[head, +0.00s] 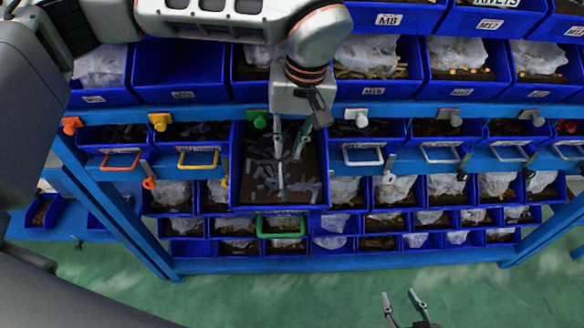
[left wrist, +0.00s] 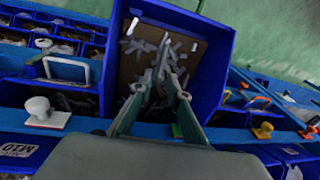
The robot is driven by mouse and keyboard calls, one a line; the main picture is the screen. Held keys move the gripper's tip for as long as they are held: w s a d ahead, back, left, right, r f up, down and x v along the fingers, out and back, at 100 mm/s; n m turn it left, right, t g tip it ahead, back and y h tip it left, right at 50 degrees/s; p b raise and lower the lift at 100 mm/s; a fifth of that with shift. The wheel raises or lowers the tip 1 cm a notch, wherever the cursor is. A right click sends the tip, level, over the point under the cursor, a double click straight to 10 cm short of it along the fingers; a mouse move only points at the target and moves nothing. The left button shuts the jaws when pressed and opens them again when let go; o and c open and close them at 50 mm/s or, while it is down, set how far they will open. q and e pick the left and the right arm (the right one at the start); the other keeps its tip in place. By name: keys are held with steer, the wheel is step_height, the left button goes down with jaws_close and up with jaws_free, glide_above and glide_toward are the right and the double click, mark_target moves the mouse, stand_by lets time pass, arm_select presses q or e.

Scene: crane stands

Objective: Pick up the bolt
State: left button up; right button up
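The bolts are small grey pieces (head: 268,188) scattered in a pulled-out blue bin (head: 236,165) at the middle of the rack. They also show in the left wrist view (left wrist: 135,48), on the bin's brown bottom. My left gripper (head: 288,160) points down into this bin, its fingertips among or just above the bolts. In the left wrist view the fingers (left wrist: 161,72) come close together, with grey pieces right at the tips. I cannot tell whether a bolt is between them. My right gripper (head: 401,296) is open and empty, low in front of the rack above the green floor.
The bin's walls stand close around my left gripper. A green handle (head: 281,235) is on its front. Rows of other blue bins (head: 178,72) fill the rack, with colored knobs and handles along the blue beam (head: 400,112). The green floor (head: 330,290) in front is clear.

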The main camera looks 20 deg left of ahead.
mark_target(280, 173)
arm_select(q)
steer(key=f, duration=0.2)
steer(key=a+f, duration=0.1)
steer(key=f, duration=0.1)
steer(key=f+p, duration=0.1)
steer(key=f, duration=0.1)
steer(key=shift+a+f, duration=0.1)
steer(key=shift+a, duration=0.2)
steer(key=shift+w+a+f, duration=0.1)
steer(key=shift+f, duration=0.5)
jaws_close()
